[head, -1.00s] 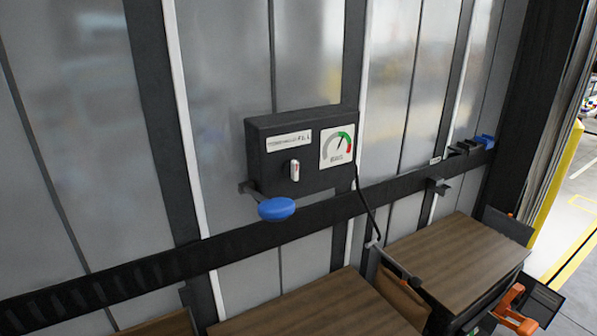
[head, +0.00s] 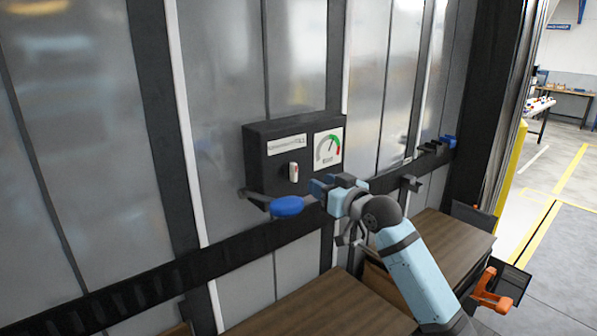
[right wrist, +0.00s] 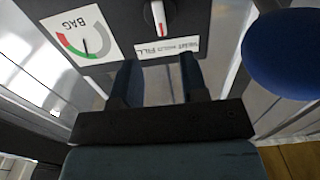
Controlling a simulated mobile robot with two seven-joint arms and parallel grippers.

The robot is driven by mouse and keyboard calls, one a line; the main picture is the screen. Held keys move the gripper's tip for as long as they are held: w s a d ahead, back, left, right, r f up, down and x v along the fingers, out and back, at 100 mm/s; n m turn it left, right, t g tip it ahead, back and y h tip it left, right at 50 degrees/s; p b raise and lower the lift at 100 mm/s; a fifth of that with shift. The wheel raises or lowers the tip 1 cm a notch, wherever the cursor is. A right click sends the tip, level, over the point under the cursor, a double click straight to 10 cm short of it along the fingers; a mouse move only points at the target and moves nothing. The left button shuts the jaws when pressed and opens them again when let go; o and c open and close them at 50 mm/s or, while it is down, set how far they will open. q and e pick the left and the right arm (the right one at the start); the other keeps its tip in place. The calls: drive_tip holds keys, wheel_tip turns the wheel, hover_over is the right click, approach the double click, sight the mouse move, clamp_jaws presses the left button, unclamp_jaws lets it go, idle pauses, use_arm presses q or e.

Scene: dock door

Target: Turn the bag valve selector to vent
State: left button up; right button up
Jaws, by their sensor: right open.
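The bag valve selector (head: 293,172) is a small white knob with a red mark on the front of a dark wall box (head: 256,171). The selector also shows at the top of the right wrist view (right wrist: 158,18), beside a label strip (right wrist: 167,48) on which "FILL" can be read. A round BAG gauge (head: 328,148) with green and red bands sits to its right in the head view. My right gripper (head: 318,191) is open and empty, just below and right of the box, apart from the selector. In the right wrist view its two fingers (right wrist: 160,80) point toward the box. My left gripper is out of view.
A blue rounded pad (head: 287,206) sticks out below the box, close beside my right gripper; it also shows in the right wrist view (right wrist: 285,52). A black rail (head: 235,249) runs along the wall. Brown wooden-topped boxes (head: 445,247) stand below. An orange clamp (head: 490,292) is at right.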

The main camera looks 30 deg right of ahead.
sight(296, 172)
drive_tip(key=w, duration=0.3)
drive_tip(key=w+p, duration=0.1)
drive_tip(key=w, duration=0.5)
drive_tip(key=shift+w+a+p, duration=0.15)
drive_tip(key=shift+a+p, duration=0.15)
drive_tip(key=shift+a, duration=0.1)
clamp_jaws()
